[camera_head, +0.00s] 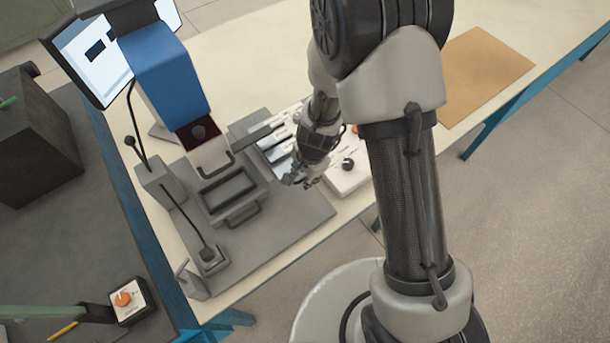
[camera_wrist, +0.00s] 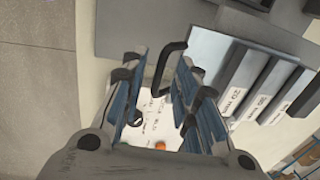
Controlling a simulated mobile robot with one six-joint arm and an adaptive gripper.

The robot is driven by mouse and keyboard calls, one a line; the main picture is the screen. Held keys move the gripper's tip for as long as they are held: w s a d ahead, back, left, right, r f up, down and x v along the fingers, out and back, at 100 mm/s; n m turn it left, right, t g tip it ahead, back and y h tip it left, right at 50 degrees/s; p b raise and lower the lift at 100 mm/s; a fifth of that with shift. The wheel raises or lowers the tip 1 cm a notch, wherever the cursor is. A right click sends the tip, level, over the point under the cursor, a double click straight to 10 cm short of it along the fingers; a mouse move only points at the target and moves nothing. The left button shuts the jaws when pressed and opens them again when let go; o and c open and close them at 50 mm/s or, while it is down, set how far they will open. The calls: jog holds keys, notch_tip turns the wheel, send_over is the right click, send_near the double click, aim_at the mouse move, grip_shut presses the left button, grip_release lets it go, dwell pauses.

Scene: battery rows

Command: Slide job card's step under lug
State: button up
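My gripper (camera_head: 302,178) hangs low over the table, at the right edge of the grey base plate. In the wrist view its fingers (camera_wrist: 158,100) are spread and nothing is gripped. A dark bent handle (camera_wrist: 160,70) shows in the gap between them; I cannot tell its distance from the fingers. Several grey bars with white labels, perhaps the steps, lie side by side right of the fingers; one is this bar (camera_wrist: 243,78). The label text is too small to read surely. A lit screen (camera_head: 112,75) shows a dark stepped shape. I cannot pick out the lug.
A blue-headed machine (camera_head: 165,75) stands over the base plate (camera_head: 290,225), which bears a grey frame (camera_head: 228,190) with a front handle. A white panel (camera_head: 345,178) with dark knobs lies right of my gripper. A brown mat (camera_head: 485,75) lies bare farther right.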

jog(key=shift+c, duration=0.2)
grip_shut()
jog(key=shift+s, duration=0.1)
dwell(0.5)
